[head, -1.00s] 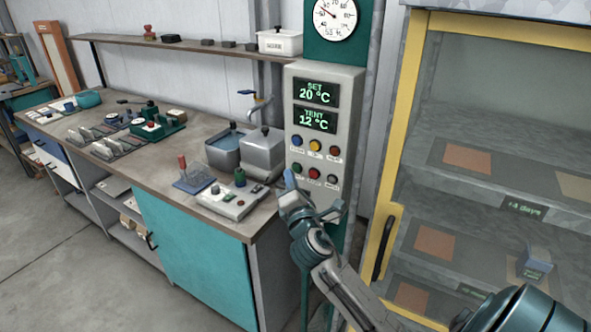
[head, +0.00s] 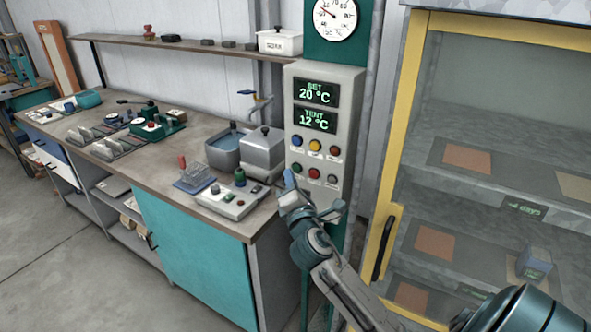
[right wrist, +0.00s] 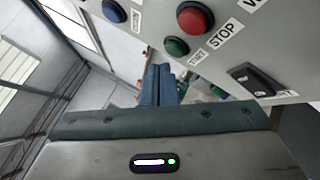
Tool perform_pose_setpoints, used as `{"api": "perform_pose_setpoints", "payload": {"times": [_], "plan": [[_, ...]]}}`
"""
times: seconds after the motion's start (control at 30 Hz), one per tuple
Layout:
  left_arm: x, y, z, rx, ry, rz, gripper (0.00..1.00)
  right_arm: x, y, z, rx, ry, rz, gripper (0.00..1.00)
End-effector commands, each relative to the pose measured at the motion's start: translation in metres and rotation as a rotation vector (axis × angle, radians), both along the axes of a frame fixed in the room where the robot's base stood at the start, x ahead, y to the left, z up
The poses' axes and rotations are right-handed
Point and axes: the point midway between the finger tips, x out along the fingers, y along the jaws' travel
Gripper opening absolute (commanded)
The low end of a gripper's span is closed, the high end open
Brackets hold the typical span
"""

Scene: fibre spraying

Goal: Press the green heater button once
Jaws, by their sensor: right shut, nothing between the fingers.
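The grey control panel (head: 324,118) stands beside the bench, with readouts "SET 20 °C" and "TENT 12 °C". Its green button (head: 297,168) is at the left of the lower button row, with a red button (head: 314,173) beside it. In the right wrist view the green button (right wrist: 177,47) is labelled START and the red one (right wrist: 195,17) STOP. My right gripper (head: 290,181) is shut and empty, just below the green button. Its closed fingertips (right wrist: 157,72) appear close to that button; I cannot tell whether they touch. My left gripper is out of view.
A blue button (right wrist: 112,10) and a dark rocker switch (right wrist: 250,80) are also on the panel. The yellow-framed glass cabinet (head: 402,130) stands close at the right. The bench (head: 120,165) at left holds metal tanks (head: 263,152) and a switch box (head: 228,203).

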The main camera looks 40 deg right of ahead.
Motion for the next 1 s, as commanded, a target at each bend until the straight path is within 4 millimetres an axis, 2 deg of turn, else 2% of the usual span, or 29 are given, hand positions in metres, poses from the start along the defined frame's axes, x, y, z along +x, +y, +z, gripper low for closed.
{"api": "perform_pose_setpoints", "payload": {"times": [1.0], "plan": [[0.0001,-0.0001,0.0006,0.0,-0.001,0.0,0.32,0.004,-0.0096,0.0003,0.0,0.0,0.0,0.0]]}}
